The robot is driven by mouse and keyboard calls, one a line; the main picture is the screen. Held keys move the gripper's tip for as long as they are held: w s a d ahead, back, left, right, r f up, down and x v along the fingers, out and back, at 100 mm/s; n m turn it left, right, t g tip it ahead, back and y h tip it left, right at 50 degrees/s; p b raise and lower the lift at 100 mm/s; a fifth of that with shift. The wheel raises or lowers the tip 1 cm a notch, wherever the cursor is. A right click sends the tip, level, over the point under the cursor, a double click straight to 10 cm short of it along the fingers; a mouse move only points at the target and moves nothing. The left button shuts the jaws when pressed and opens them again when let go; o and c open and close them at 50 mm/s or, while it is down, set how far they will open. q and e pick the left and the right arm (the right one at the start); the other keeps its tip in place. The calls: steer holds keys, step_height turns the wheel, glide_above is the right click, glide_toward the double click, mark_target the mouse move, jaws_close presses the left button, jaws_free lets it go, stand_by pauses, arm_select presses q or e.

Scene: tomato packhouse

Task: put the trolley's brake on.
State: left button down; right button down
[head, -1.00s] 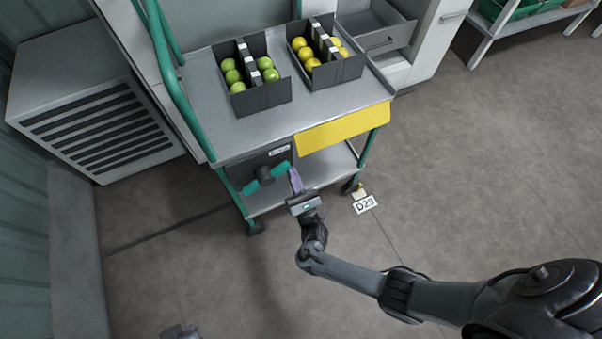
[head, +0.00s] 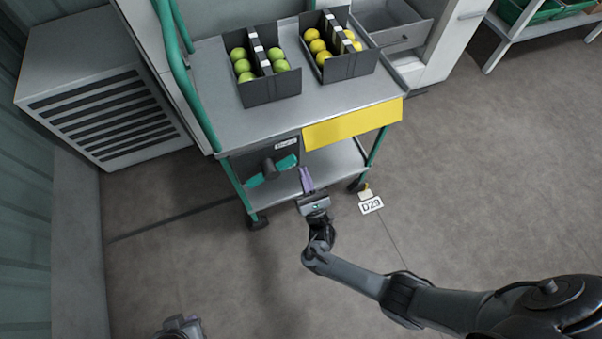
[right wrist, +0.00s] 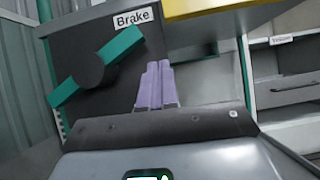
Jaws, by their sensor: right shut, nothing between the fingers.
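The trolley (head: 232,103) stands with a dark brake panel at its near left corner. The panel carries a white "Brake" label (right wrist: 133,18) and a slanted green brake handle (right wrist: 118,46) on a dark round hub. The handle also shows in the head view (head: 289,162), its right end higher than its left. My right gripper (head: 306,177) is shut and empty, its purple fingers just right of and below the handle's right end. In the right wrist view the fingers (right wrist: 156,80) point toward the panel; contact cannot be told. A grey part, probably of my left gripper (head: 181,328), shows at the bottom edge, fingers hidden.
Two dark crates of green fruit (head: 272,90) and yellow fruit (head: 352,70) stand on the trolley top. A yellow panel (head: 352,124) hangs on its near side. A vented grey cabinet (head: 75,55) stands left. A D29 floor tag (head: 371,205) lies right.

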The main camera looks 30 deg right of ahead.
arm_select(q)
steer(key=shift+s+f, duration=0.1)
steer(key=shift+f, duration=0.65)
arm_select(e)
steer(key=s+d+f, duration=0.1)
steer(key=s+f, duration=0.4)
steer(key=s, duration=0.4)
steer(key=shift+d+f, duration=0.2)
steer(key=shift+f, duration=0.05)
arm_select(q)
steer(key=shift+d, duration=0.1)
arm_select(e)
steer(key=shift+w, duration=0.1)
arm_select(q)
steer(key=shift+r, duration=0.1)
